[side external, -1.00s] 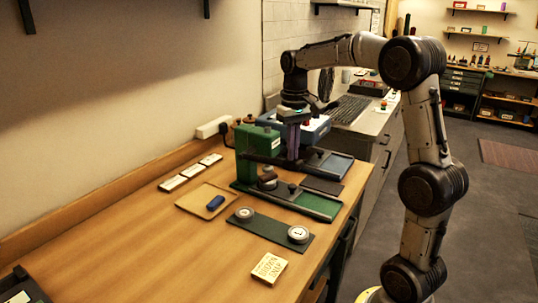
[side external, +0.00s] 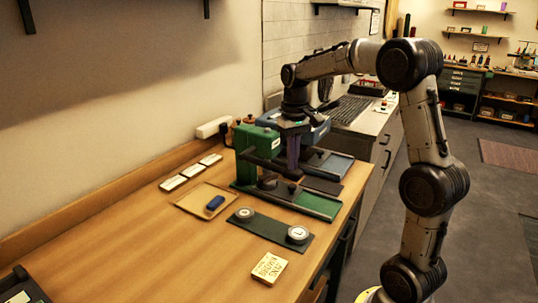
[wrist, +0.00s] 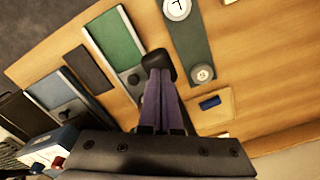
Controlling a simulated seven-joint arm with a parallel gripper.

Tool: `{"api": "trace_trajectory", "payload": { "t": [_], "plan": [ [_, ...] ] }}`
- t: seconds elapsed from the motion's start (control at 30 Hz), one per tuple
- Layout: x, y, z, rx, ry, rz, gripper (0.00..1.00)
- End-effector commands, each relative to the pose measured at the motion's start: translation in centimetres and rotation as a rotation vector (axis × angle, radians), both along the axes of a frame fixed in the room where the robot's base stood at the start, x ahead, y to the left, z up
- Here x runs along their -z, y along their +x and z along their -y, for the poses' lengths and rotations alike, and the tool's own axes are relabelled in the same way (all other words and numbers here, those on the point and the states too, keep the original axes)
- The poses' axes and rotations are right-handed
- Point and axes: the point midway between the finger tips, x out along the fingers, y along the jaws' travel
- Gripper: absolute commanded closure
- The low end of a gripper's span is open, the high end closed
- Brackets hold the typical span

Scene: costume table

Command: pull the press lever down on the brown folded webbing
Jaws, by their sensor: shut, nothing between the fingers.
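The green press (side external: 258,143) stands on a long base with a green plate (side external: 318,204); the plate also shows in the wrist view (wrist: 116,38). Its dark lever (side external: 268,163) slopes down from the green body toward my gripper. My gripper (side external: 292,167) is shut and points down, its purple fingers at the lever's outer end. In the wrist view the fingers (wrist: 160,82) meet a rounded black end (wrist: 158,62); whether they touch it is unclear. I cannot make out folded webbing under the press head.
A blue press (side external: 316,130) with a blue plate stands just behind. A dark brown mat (side external: 322,185) lies between the plates. In front are a dark strip with two round dials (side external: 298,234), a tray (side external: 190,200) with a blue block, and a card (side external: 269,268).

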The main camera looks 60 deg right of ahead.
Motion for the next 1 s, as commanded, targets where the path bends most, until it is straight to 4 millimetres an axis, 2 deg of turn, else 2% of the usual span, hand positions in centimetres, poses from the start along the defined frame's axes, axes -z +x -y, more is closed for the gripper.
{"api": "trace_trajectory", "payload": {
  "t": [0.4, 0.8, 1.0],
  "plan": [
    [2.4, 0.3, 0.0, 0.000, 0.001, -0.002, 1.00],
    [2.7, 0.3, 0.0, 0.000, 0.000, -0.001, 1.00],
    [3.5, 0.5, 0.0, 0.000, 0.001, -0.003, 1.00]
  ]
}}
